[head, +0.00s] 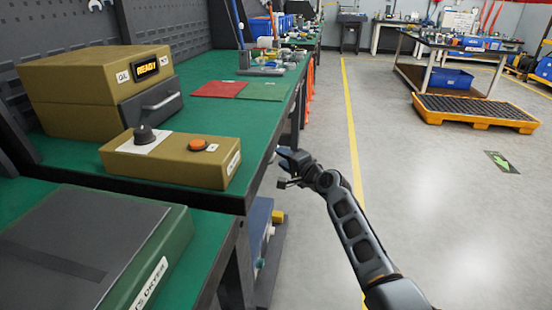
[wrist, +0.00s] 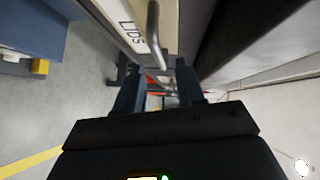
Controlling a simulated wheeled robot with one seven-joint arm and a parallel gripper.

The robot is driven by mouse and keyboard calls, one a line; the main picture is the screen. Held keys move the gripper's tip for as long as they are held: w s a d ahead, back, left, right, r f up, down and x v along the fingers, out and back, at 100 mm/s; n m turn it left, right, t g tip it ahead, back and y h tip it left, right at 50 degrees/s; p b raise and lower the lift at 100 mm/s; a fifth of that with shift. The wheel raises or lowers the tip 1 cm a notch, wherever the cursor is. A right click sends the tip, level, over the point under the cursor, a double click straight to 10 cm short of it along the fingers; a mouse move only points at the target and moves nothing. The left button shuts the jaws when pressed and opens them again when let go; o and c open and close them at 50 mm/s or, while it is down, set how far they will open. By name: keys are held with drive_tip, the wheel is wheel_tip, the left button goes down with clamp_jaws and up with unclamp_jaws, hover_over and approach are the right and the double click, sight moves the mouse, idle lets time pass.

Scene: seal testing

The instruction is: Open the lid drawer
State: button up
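The lid drawer (wrist: 125,22) shows in the wrist view as a cream front with a partly readable label like "LIDS". Its grey bar handle (wrist: 153,32) runs down the picture toward the gap between my fingers. My gripper (wrist: 158,78) is open, its two dark fingers apart, with space on both sides of the handle's near end. I cannot tell whether the handle lies fully between the fingertips. In the head view my gripper (head: 284,166) is low beside the front edge of the green bench (head: 245,140). The drawer front is hidden there.
On the bench stand a tan tester with a "READY" display (head: 85,85) and a tan control box (head: 172,158) with a black knob and orange button. A grey-lidded box (head: 80,245) is at lower left. Clear floor (head: 440,220) lies to the right.

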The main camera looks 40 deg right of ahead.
drive_tip(key=shift+w+d+f+b, duration=0.15)
drive_tip(key=shift+w+b, duration=0.05)
drive_tip(key=shift+w, duration=0.75)
drive_tip(key=shift+w+d+f+b, duration=0.1)
drive_tip(key=shift+w+f+b, duration=0.1)
drive_tip(key=shift+w, duration=0.75)
clamp_jaws()
